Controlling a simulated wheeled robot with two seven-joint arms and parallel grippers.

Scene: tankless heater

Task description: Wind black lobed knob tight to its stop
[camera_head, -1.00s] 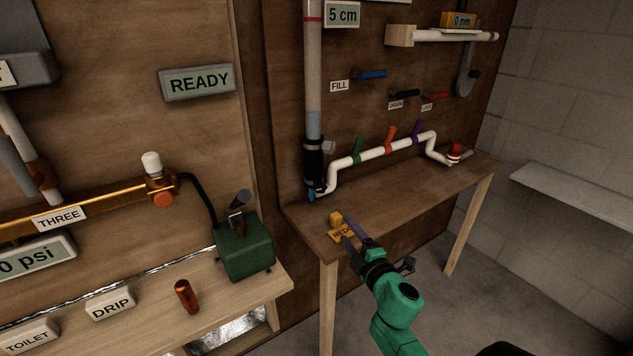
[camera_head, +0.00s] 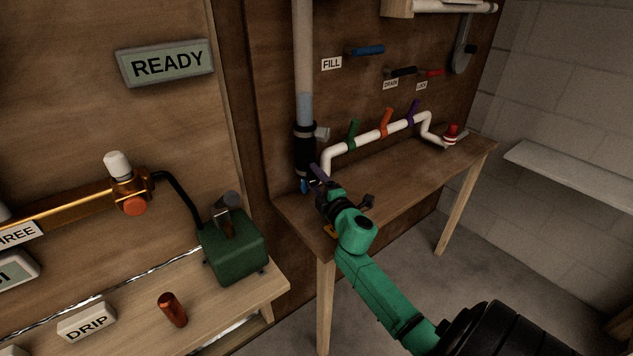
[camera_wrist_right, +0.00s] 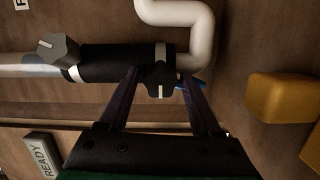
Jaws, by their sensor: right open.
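A black lobed knob (camera_wrist_right: 160,76) with a white mark sits at the lower end of the black pipe sleeve (camera_wrist_right: 112,63). My open right gripper (camera_wrist_right: 162,84) has one finger on either side of this knob in the wrist view; I cannot tell whether the fingers touch it. In the head view the right gripper (camera_head: 313,178) is at the foot of the upright pipe (camera_head: 303,80) and hides the knob. A second, greyer lobed knob (camera_wrist_right: 58,51) is higher on the same pipe; it also shows in the head view (camera_head: 322,134). My left gripper is out of view.
A blue part (camera_head: 304,186) is close to the fingers. A white pipe (camera_head: 370,139) with green, orange and purple levers runs right over the wooden table (camera_head: 425,170). A yellow block (camera_wrist_right: 280,97) is near the gripper. A green box (camera_head: 235,248) stands left.

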